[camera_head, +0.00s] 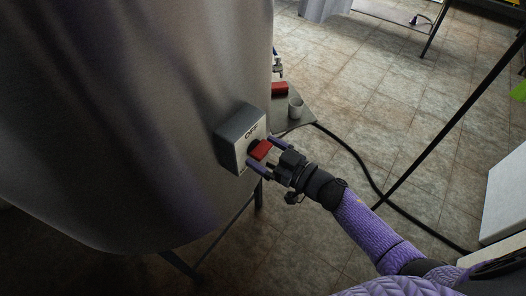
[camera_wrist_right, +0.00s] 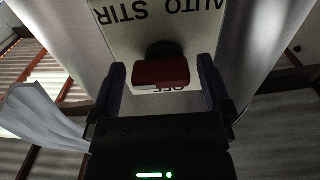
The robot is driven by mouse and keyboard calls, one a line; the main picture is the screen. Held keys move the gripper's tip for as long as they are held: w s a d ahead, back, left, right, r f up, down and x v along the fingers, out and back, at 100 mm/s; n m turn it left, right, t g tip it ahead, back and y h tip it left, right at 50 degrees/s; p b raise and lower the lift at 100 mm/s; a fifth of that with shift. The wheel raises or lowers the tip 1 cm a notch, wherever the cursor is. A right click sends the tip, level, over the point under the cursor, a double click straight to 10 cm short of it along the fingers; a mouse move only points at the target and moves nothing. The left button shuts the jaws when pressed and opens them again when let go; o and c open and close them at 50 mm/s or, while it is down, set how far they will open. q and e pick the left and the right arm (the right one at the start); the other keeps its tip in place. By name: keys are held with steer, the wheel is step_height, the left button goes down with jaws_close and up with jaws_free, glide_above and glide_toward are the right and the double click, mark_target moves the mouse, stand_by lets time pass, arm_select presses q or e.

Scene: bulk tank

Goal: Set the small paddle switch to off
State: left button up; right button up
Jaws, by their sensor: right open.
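The paddle switch is a red paddle (camera_head: 261,149) on a dark hub, sticking out from a grey box (camera_head: 232,131) with a pale face on the tank's side. The word OFF shows on the face above the paddle. My right gripper (camera_head: 264,154) is open, with one finger on either side of the paddle. In the right wrist view the red paddle (camera_wrist_right: 160,74) lies between the two open fingers (camera_wrist_right: 162,85), with gaps at both sides. Upside-down AUTO STIR lettering shows there, and the paddle partly hides OFF. I cannot tell the paddle's setting. My left gripper is out of view.
The large metal tank (camera_head: 120,110) fills the left. A black cable (camera_head: 365,175) runs across the tiled floor.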

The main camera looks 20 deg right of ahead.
steer(key=shift+w+a, duration=0.25)
steer(key=shift+w, duration=0.05)
steer(key=c, duration=1.1)
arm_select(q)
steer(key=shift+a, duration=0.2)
